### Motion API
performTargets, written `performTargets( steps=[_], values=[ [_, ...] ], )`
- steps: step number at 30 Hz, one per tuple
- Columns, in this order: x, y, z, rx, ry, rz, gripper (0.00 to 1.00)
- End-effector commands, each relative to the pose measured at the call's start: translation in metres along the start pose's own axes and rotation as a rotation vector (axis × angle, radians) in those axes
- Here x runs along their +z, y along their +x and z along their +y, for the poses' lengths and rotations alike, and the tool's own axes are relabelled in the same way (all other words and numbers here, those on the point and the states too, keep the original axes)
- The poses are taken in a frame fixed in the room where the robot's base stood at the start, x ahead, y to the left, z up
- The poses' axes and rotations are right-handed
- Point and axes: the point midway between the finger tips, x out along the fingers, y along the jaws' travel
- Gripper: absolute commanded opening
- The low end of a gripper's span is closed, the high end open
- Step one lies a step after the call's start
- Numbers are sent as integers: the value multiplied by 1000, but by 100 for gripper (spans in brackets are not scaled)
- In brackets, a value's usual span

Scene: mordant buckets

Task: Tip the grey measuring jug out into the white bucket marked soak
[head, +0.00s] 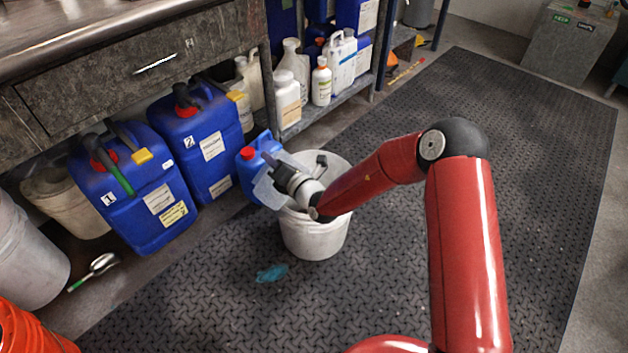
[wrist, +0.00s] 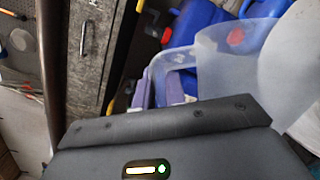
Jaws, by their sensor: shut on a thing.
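My gripper (head: 277,177) is shut on the grey measuring jug (head: 265,191), a translucent vessel. The jug is tilted and held above the left rim of the white bucket (head: 313,241). In the wrist view the purple-grey fingertips (wrist: 168,88) close on the jug (wrist: 212,75), whose pale see-through wall fills the upper right. The bucket stands upright on the dark mat, and my arm hides part of its mouth. I can read no mark on the bucket from here. I cannot tell whether anything is in the jug or flowing from it.
Blue canisters marked 1 (head: 140,200) and 2 (head: 196,135) stand left under the bench, with a smaller blue jug (head: 252,168) close behind the gripper. A teal cloth (head: 272,273) lies before the bucket. A ladle (head: 100,265) lies at left. The mat (head: 545,150) is clear on the right.

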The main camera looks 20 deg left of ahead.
Motion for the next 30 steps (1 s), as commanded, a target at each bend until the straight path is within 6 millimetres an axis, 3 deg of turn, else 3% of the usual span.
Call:
performTargets(
  steps=[30],
  values=[
    [3, 0, -4, 3, 36, -2, 0]
  ],
)
